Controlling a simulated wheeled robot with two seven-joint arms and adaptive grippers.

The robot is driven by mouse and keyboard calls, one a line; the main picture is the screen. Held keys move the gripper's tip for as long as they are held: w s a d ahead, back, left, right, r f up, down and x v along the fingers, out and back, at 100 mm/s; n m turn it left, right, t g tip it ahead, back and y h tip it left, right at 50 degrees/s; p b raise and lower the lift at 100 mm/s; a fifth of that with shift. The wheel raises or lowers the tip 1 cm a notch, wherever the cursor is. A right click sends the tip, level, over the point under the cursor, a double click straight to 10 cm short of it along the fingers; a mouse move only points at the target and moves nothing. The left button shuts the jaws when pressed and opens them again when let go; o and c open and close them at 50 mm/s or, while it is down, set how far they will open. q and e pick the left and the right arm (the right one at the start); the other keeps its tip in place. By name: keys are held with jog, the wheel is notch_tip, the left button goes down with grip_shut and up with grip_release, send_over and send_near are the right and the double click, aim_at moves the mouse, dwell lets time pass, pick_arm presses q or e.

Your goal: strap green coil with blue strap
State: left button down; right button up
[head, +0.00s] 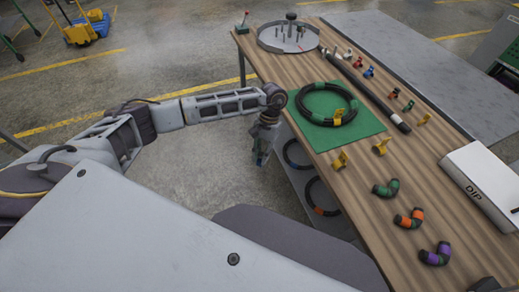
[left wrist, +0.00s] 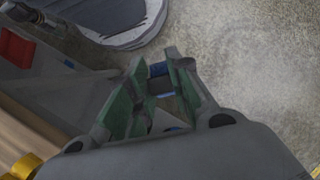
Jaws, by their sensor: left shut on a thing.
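The green coil (head: 322,86), a black hose ring with green bands, lies on a green mat (head: 378,126) on the wooden table. A yellow clip-like piece (head: 338,117) is at its near right edge. My left gripper (head: 262,152) points down beside the table's left edge, apart from the coil. In the left wrist view its green-padded fingers (left wrist: 158,90) are shut on a small blue piece (left wrist: 158,69), which looks like the blue strap; the fingers hide most of it. Another small blue piece (head: 369,72) stands on the table right of the coil. My right gripper is out of view.
A round grey tray (head: 270,45) stands at the table's far end. A long black rod (head: 360,85) and several small coloured clips lie right of the mat. Short elbow hoses (head: 386,188) are near. Other rings (head: 309,190) show below the table edge. A white box (head: 475,175) is at right.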

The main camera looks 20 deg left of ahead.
pick_arm(q)
jog(key=w+d+r+n+t+h+p, duration=0.1)
jog(key=w+d+r+n+t, duration=0.1)
jog(key=w+n, duration=0.3)
jog(key=w+d+r+n+t+h+p, duration=0.1)
jog(key=w+r+n, duration=0.4)
jog(key=n, duration=0.8)
jog(key=w+d+r+n+t+h+p, duration=0.1)
jog(key=w+d+r+n+t, duration=0.3)
jog(key=n, duration=0.5)
jog(key=shift+w+t+p, duration=0.35)
jog(key=shift+w+t, duration=0.05)
jog(key=shift+w, duration=0.15)
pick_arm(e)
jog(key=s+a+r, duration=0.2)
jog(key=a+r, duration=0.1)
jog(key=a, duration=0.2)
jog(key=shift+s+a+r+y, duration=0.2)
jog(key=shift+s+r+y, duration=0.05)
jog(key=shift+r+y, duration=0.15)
pick_arm(q)
jog(key=shift+d, duration=0.1)
